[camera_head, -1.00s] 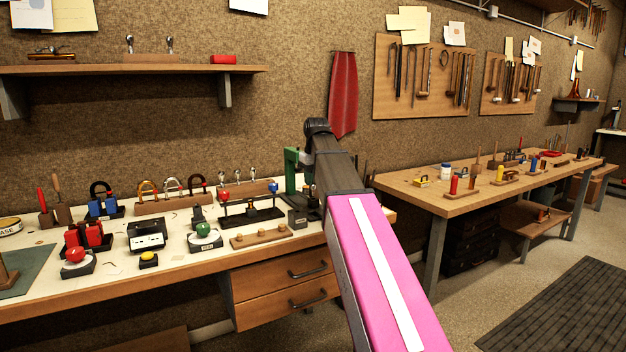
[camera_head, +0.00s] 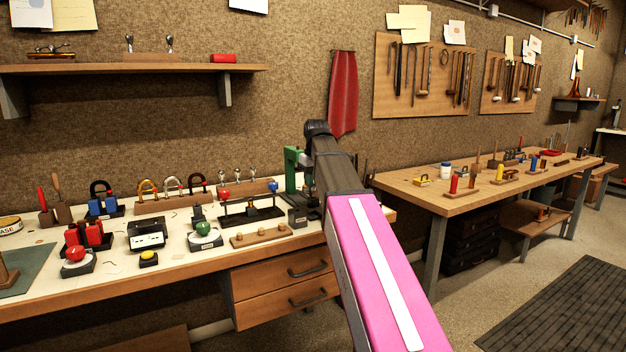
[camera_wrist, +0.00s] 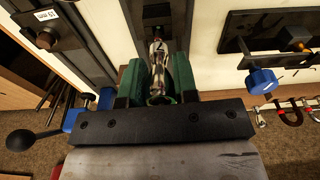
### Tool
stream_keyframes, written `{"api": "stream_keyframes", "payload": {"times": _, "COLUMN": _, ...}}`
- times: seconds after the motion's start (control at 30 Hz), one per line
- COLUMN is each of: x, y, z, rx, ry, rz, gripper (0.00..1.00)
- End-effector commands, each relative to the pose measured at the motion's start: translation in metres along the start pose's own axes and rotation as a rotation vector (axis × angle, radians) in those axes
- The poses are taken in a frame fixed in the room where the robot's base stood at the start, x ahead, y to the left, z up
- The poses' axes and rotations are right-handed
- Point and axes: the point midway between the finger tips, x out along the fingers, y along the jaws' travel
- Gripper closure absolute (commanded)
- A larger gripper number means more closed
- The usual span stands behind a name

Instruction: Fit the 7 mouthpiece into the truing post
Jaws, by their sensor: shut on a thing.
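My gripper (camera_wrist: 158,88) has green fingers and is shut on a silver mouthpiece (camera_wrist: 157,62) in the wrist view. A mark that looks like a digit shows on the mouthpiece, but I cannot read it surely. A dark fixture (camera_wrist: 165,14) lies beyond the mouthpiece's far end. I cannot tell whether the two touch, or whether this fixture is the truing post. In the head view my arm hides the gripper and the mouthpiece.
A green press-like tool (camera_head: 292,165) stands close left of my arm. A blue knob (camera_wrist: 262,80) is right of my gripper.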

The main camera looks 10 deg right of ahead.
Motion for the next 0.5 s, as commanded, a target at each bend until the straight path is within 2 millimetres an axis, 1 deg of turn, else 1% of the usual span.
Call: {"api": "stream_keyframes", "payload": {"times": 0.5, "x": 0.0108, "y": -0.0001, "z": 0.0015, "rx": 0.000, "ry": 0.001, "rz": 0.000, "gripper": 1.00}}
